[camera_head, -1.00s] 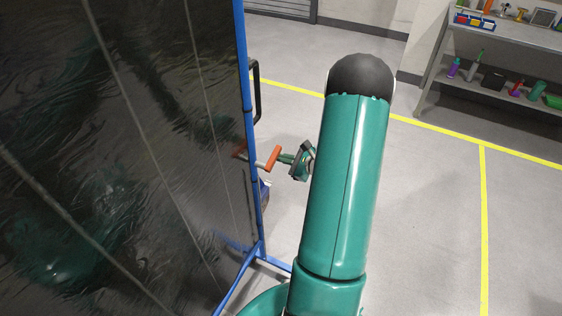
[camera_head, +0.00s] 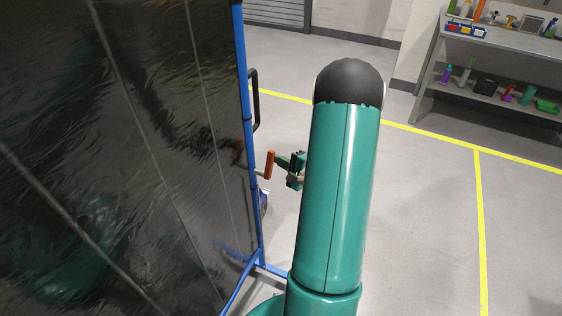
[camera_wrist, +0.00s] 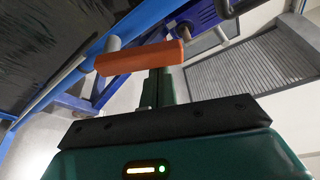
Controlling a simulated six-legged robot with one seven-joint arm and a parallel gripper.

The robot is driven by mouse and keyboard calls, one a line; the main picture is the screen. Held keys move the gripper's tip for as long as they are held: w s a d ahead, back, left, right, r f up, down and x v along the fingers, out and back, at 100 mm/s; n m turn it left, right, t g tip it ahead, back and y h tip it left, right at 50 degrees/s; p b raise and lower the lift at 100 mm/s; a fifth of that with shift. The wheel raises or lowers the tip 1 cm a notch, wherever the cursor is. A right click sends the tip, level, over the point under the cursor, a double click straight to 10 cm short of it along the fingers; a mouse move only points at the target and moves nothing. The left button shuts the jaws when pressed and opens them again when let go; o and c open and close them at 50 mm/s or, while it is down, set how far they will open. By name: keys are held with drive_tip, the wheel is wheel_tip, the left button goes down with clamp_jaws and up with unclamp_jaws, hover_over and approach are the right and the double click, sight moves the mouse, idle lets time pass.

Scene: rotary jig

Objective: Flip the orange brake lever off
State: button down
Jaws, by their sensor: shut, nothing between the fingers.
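The orange brake lever (camera_head: 269,164) sticks out to the right of the blue frame post, its orange grip close to upright in the head view. In the wrist view the orange grip (camera_wrist: 140,57) lies across the picture just beyond my fingertips, on a grey rod. My gripper (camera_head: 283,162) is to the right of the lever, largely hidden behind my own arm. In the wrist view my gripper (camera_wrist: 160,80) has its green fingers together with nothing between them. The fingertips are at or against the orange grip; I cannot tell whether they touch.
A blue frame (camera_head: 247,120) with a dark glossy sheet (camera_head: 150,200) fills the left side. A black handle (camera_head: 256,100) sticks out above the lever. A workbench (camera_head: 500,42) with tools stands at the far right. The grey floor (camera_head: 425,220) to the right is clear.

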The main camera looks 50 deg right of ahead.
drive_tip(key=shift+s+a+r+n+t, duration=0.15)
drive_tip(key=shift+a+r+n, duration=0.1)
drive_tip(key=shift+a+n, duration=0.15)
drive_tip(key=shift+s+a+r+n+t, duration=0.2)
drive_tip(key=shift+a+n, duration=0.1)
drive_tip(key=shift+a, duration=0.4)
drive_tip(key=s+d, duration=0.4)
drive_tip(key=s, duration=0.5)
idle(0.3)
drive_tip(key=shift+w, duration=0.15)
idle(0.4)
